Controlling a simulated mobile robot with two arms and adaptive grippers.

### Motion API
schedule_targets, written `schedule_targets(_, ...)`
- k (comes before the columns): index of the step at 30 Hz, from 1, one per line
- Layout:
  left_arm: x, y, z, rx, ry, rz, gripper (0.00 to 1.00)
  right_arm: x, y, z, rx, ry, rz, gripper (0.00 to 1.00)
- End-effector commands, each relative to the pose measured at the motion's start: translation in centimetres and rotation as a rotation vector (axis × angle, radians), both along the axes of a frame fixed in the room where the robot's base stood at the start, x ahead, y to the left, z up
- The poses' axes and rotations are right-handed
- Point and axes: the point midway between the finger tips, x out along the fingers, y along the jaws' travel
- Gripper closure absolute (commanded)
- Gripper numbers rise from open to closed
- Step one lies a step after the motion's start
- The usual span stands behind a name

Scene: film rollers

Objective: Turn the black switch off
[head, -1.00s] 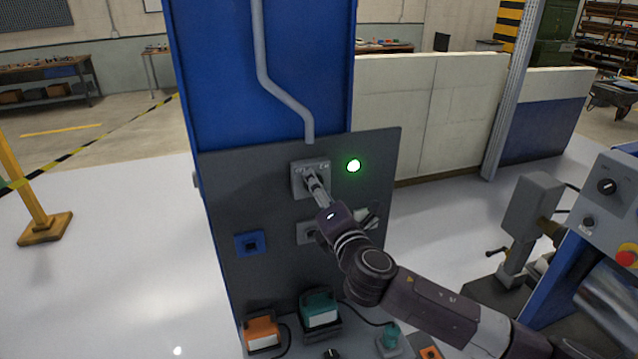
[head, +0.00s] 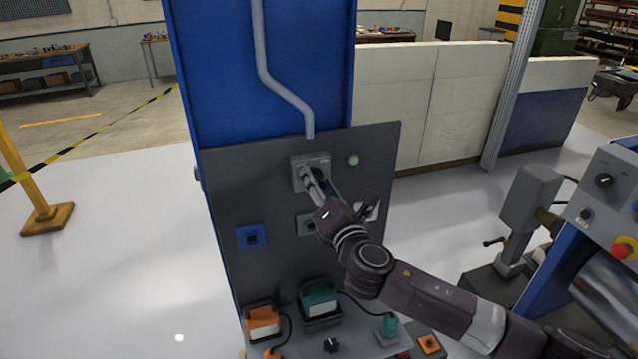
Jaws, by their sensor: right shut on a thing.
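The black switch (head: 321,174) is on a grey box (head: 299,165) in the upper part of the dark grey panel (head: 274,200). My right gripper (head: 312,181) reaches up to it from the lower right and is shut on it. The fingers hide part of the switch, so its exact angle is hard to tell. A round indicator light (head: 353,160) to the right of the box is pale and unlit. My left gripper is not in view.
Below are a grey socket (head: 306,226), a blue socket (head: 251,236), and orange (head: 262,322) and teal (head: 319,300) units with cables. A machine with a red button (head: 622,248) stands at the right.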

Motion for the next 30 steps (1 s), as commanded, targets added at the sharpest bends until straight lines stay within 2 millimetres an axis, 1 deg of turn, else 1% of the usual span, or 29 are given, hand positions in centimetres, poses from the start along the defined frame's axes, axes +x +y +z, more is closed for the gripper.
schedule_targets(2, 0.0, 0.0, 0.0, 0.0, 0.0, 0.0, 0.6, -0.1, 0.0, -0.3, -0.005, 0.003, 0.001, 0.81)
schedule_targets(3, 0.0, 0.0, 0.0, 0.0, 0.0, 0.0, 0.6, -0.1, 0.0, -0.4, -0.005, 0.003, 0.001, 0.54)
schedule_targets(7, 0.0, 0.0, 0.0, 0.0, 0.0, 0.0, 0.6, 0.0, 0.0, -0.3, -0.003, 0.003, 0.0, 0.39)
schedule_targets(16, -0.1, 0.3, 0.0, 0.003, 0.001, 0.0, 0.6, -0.1, 0.0, -0.1, -0.001, 0.001, 0.0, 0.39)
schedule_targets(20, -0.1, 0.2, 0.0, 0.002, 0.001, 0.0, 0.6, -0.9, -0.3, -0.2, -0.001, 0.003, 0.001, 0.39)
schedule_targets(23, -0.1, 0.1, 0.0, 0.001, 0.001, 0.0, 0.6, -2.2, -0.7, -0.2, 0.0, 0.003, 0.001, 0.39)
schedule_targets(30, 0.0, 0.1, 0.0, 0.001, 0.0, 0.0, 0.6, -6.8, -2.2, -0.3, -0.001, 0.004, 0.001, 0.39)
